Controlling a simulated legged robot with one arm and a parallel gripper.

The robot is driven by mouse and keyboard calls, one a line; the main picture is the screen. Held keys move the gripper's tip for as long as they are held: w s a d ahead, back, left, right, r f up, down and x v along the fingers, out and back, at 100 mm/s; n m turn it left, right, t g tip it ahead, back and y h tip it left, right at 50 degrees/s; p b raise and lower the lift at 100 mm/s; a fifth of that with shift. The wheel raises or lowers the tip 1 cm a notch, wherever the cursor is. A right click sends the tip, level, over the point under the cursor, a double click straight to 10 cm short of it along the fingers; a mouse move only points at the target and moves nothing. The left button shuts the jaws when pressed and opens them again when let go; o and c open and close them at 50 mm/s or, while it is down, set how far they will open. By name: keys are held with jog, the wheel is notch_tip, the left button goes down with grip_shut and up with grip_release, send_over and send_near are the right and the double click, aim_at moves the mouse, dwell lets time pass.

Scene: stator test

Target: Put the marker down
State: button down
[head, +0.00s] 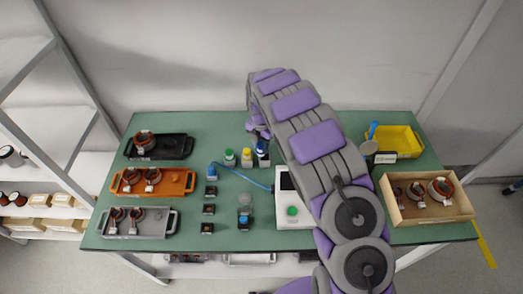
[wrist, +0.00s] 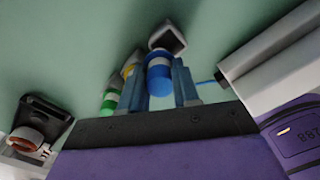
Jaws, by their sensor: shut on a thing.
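The blue marker (wrist: 159,76) has a blue top and a white band. It is between the two fingers of my gripper (wrist: 158,88) in the wrist view, and the gripper is shut on it. In the head view the blue marker (head: 262,158) is at the back middle of the green table (head: 330,235), under my gripper (head: 260,138). A yellow-topped marker (head: 246,158) and a green-topped marker (head: 230,158) stand in a row to its left. Whether the blue marker's base touches the table cannot be told.
A white tester (head: 290,211) with a blue cable stands in front of the markers. Black (head: 174,148), orange (head: 178,187) and grey (head: 157,223) trays with copper coils are at left. A wooden box (head: 431,215) and yellow bin (head: 399,138) are at right.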

jog(key=d+f, duration=0.1)
jog(key=s+f, duration=0.1)
jog(key=shift+s+d+f+b, duration=0.2)
jog(key=shift+d+f+b, duration=0.1)
jog(key=shift+d+f, duration=0.1)
jog(key=shift+w+d+f, duration=0.3)
jog(key=shift+w+f, duration=0.25)
jog(key=shift+w, duration=0.2)
jog(key=c, duration=1.2)
grip_release()
jog(key=shift+s+a+r, duration=0.1)
jog(key=shift+r, duration=0.15)
jog(key=shift+o, duration=0.9)
jog(key=shift+a+r, duration=0.1)
jog(key=shift+a, duration=0.05)
jog(key=shift+o, duration=1)
jog(key=shift+a, duration=0.2)
jog(key=shift+r, duration=0.2)
